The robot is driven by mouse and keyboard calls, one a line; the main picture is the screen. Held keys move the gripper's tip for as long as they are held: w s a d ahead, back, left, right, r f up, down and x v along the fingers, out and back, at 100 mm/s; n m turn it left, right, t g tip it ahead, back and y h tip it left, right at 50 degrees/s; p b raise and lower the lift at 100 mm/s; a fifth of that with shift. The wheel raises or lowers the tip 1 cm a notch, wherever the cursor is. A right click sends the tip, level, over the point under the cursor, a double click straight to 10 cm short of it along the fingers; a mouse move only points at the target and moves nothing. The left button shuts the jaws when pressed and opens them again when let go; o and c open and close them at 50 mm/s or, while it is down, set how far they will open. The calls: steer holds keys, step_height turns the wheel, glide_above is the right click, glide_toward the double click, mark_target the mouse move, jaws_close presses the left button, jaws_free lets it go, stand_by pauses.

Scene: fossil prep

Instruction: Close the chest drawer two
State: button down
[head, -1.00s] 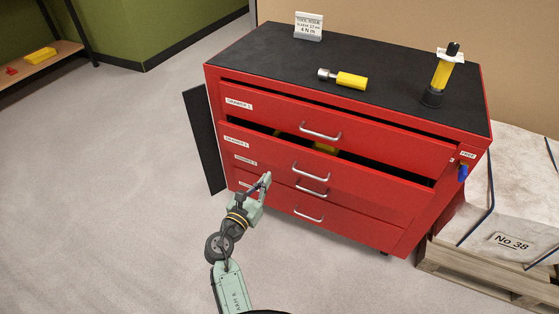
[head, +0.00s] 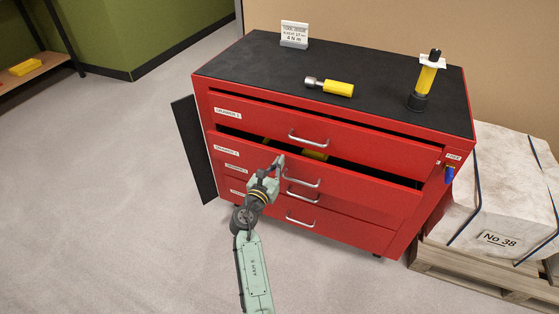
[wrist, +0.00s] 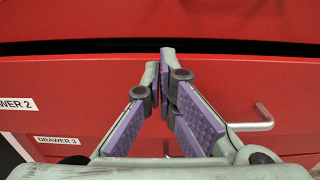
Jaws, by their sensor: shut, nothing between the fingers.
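The red chest (head: 205,95) has drawer two (head: 350,190) pulled partly out, with a dark gap above its front and yellow items (head: 315,155) inside. Its label "DRAWER 2" shows at the left in the wrist view, on the red front (wrist: 80,75). Its silver handle (wrist: 252,120) is right of my fingers. My gripper (head: 280,160) is shut and empty, at the drawer front, left of the handle (head: 301,177). In the wrist view my fingertips (wrist: 166,52) are together near the front's top edge. I cannot tell whether they touch it.
A wrapped block (head: 500,200) on a pallet (head: 480,275) stands at right. The floor at left is clear.

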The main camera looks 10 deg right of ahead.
steer(key=shift+w+d, duration=0.35)
steer(key=shift+w, duration=0.15)
steer(key=x, duration=0.2)
steer(key=shift+w+d, duration=0.15)
steer(key=shift+w, duration=0.1)
